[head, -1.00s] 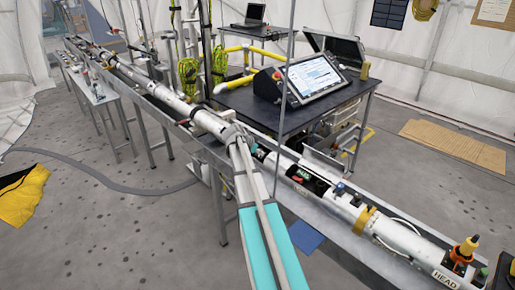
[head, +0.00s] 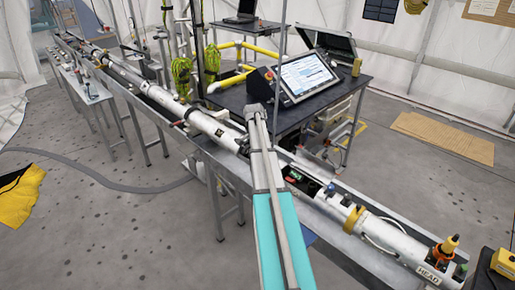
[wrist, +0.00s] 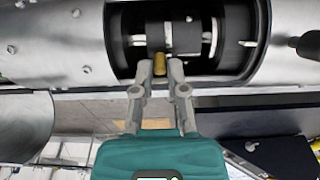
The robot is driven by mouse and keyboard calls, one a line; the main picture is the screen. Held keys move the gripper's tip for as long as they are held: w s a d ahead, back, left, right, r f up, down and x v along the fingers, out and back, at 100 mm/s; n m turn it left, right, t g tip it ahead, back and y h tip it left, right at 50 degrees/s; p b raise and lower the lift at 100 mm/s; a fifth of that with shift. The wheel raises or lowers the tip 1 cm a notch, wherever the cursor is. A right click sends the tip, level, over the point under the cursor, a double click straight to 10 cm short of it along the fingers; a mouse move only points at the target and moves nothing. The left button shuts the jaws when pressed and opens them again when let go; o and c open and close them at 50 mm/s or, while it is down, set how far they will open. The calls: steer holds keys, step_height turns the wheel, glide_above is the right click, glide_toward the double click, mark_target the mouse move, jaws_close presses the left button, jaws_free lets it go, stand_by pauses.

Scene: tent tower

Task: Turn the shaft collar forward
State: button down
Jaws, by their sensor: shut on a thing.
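In the wrist view, a dark collar (wrist: 181,38) sits on a shaft inside the cut-out of a silver tube (wrist: 52,42). Pale rings and rods flank it. A short brass peg (wrist: 160,63) stands at the collar's lower edge. My gripper (wrist: 160,70) reaches up from below with its two grey fingers shut on the peg, one on each side. Whether the peg is fixed to the collar is hard to tell. In the head view, my arm crosses in front of the long white tube (head: 207,124) and hides the gripper and the collar.
The tube lies in a long metal trough (head: 180,135) on legs. A black table (head: 260,125) with a tilted screen (head: 308,77) stands just behind it. A thin upright pole is close to my arm. The grey floor at front left is mostly clear.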

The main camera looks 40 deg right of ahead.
stand_by(0.3)
steer(key=c, duration=0.7)
jaws_free()
steer(key=s+a+n, duration=0.5)
steer(key=a, duration=1)
steer(key=s+a+n+y, duration=0.1)
steer(key=s+a+n, duration=0.5)
steer(key=a, duration=1)
steer(key=s+a+n, duration=0.6)
steer(key=a, duration=1)
steer(key=shift+s+a, duration=0.1)
steer(key=shift+a, duration=0.05)
